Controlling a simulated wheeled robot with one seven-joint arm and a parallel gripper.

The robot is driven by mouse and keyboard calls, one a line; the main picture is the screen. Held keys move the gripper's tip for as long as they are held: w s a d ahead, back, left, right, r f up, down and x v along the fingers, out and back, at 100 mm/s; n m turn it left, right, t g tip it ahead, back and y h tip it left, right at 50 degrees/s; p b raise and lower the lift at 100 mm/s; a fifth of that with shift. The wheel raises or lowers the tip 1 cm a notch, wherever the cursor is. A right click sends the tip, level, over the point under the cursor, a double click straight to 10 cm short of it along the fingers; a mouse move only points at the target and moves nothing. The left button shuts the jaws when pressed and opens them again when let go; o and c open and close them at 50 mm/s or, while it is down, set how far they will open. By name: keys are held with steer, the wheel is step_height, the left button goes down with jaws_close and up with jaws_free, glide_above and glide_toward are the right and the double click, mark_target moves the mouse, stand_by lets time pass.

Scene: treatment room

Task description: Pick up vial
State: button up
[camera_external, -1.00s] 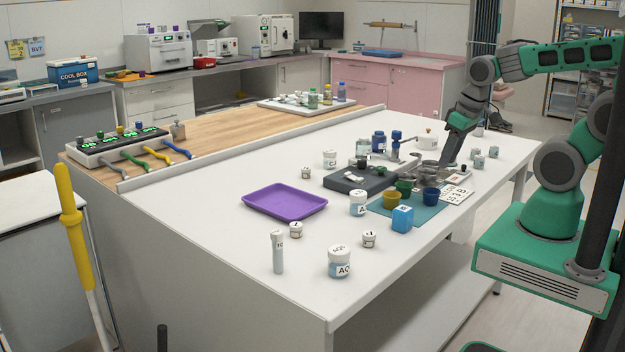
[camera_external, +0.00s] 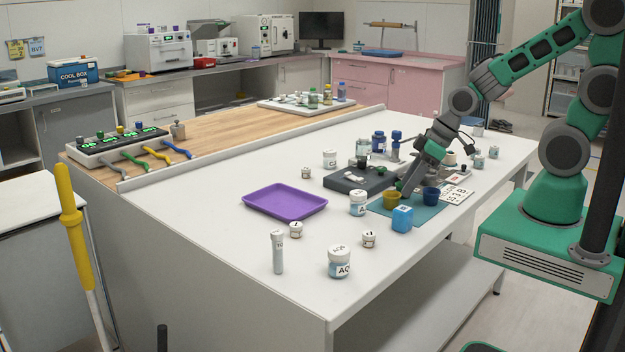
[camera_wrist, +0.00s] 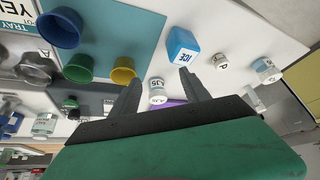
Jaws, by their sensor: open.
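Several white-capped containers stand on the white table. A slim upright vial (camera_external: 278,252) is at the near left in the external view. A jar with a white lid (camera_external: 358,203) stands beside the teal mat. What looks like the same jar appears beyond and between my fingers in the wrist view (camera_wrist: 157,92). Small capped vials stand near the front (camera_external: 369,239) and near the purple tray (camera_external: 296,230). Which one the task means cannot be told. My gripper (camera_external: 405,188) points down over the mat, its fingers apart and empty in the wrist view (camera_wrist: 160,78).
Beside or on the teal mat (camera_wrist: 135,25) are a blue ICE block (camera_external: 402,218), yellow cup (camera_external: 391,199), blue cup (camera_external: 431,196) and green cup (camera_wrist: 78,68). A dark case (camera_external: 350,180) and purple tray (camera_external: 285,201) lie left.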

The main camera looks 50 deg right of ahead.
mark_target(370, 233)
steer(key=s+a+f+n+y+p, duration=0.1)
steer(key=a, duration=0.3)
steer(key=s+a+f+n+y+p, duration=0.1)
steer(key=a, duration=0.3)
steer(key=s+a+f+n+y+p, duration=0.1)
steer(key=a+n+y, duration=0.1)
steer(key=a, duration=0.2)
steer(key=shift+t, duration=0.3)
steer(key=x, duration=0.3)
steer(key=shift+s, duration=0.1)
steer(key=p+x, duration=0.1)
steer(key=x, duration=0.4)
steer(key=shift+a+r, duration=0.1)
steer(key=shift+r, duration=0.05)
steer(key=shift+c, duration=0.4)
jaws_close()
